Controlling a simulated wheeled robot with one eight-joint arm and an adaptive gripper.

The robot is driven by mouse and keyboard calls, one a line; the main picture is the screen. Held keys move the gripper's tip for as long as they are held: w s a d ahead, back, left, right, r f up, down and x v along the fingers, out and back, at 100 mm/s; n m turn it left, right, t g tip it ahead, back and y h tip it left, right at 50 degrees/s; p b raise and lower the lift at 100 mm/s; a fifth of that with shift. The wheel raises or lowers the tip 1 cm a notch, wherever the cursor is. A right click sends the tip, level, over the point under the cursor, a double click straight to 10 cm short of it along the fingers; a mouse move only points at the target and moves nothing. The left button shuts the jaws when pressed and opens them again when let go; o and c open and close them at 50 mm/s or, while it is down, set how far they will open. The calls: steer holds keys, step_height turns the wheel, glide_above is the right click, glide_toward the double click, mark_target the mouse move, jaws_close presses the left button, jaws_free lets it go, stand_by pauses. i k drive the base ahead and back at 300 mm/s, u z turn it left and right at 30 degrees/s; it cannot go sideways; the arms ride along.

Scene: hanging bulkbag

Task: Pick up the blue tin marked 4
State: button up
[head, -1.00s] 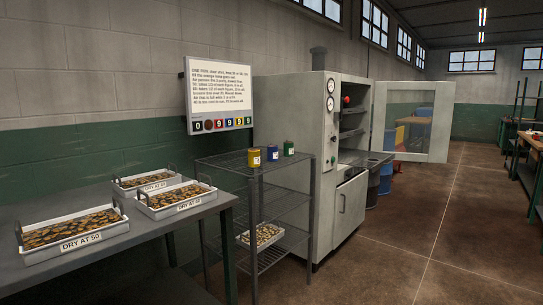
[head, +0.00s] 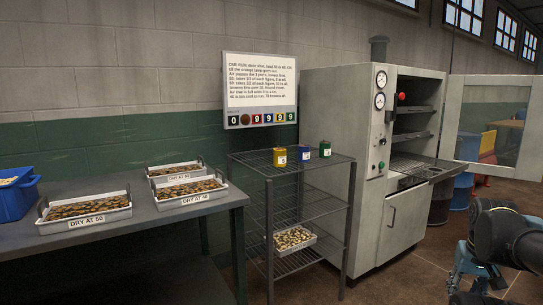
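A blue tin (head: 304,155) with a small white label stands upright on the top shelf of a dark wire rack (head: 258,167). It is between a yellow tin (head: 280,159) and a green tin (head: 325,149). The mark on its label is too small to read. My gripper (head: 478,288) shows at the lower right, far from the tins and partly cut off by the frame edge. I cannot tell if its fingers are open or shut.
A grey table (head: 150,220) at left holds trays of dark pieces and a blue bin (head: 16,203). A tray of pale pieces (head: 292,241) sits on a lower rack shelf. A grey oven (head: 345,115) with its glass door (head: 490,135) open stands right of the rack.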

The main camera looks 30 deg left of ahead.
mark_target(304, 151)
steer(key=u, duration=0.4)
steer(key=i, duration=0.85)
steer(key=u, duration=0.4)
